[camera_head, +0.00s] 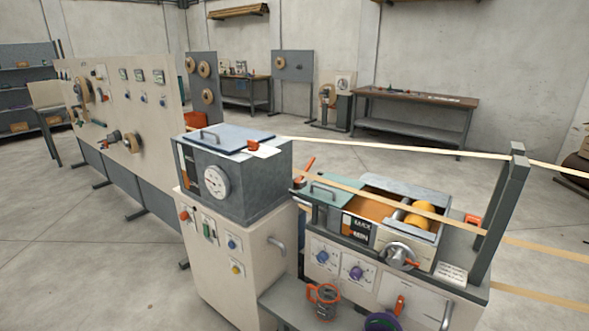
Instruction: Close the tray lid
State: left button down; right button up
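A tray (438,240) with grey walls stands on the right-hand machine. Its top is partly uncovered, showing an orange-brown inside and yellow rollers (420,212). A flat green lid (318,201) with a curved handle (322,187) lies at the tray's left end, leaving the middle open. A grey plate (408,188) lies along the tray's back side. A round metal hand wheel (398,254) is on the tray's front. Neither of my grippers shows in the head view.
A grey box (250,180) with a blue lid and gauge stands left of the tray. Tan strips (400,198) pass above the tray near a dark upright post (503,210). A red-orange tool (323,298) and a purple ring (382,321) are on the low front shelf.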

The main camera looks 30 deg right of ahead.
aim_at(331, 196)
jog(key=z, duration=0.2)
jog(key=i, duration=0.75)
jog(key=z, duration=1.1)
jog(key=i, duration=0.6)
jog(key=z, duration=0.65)
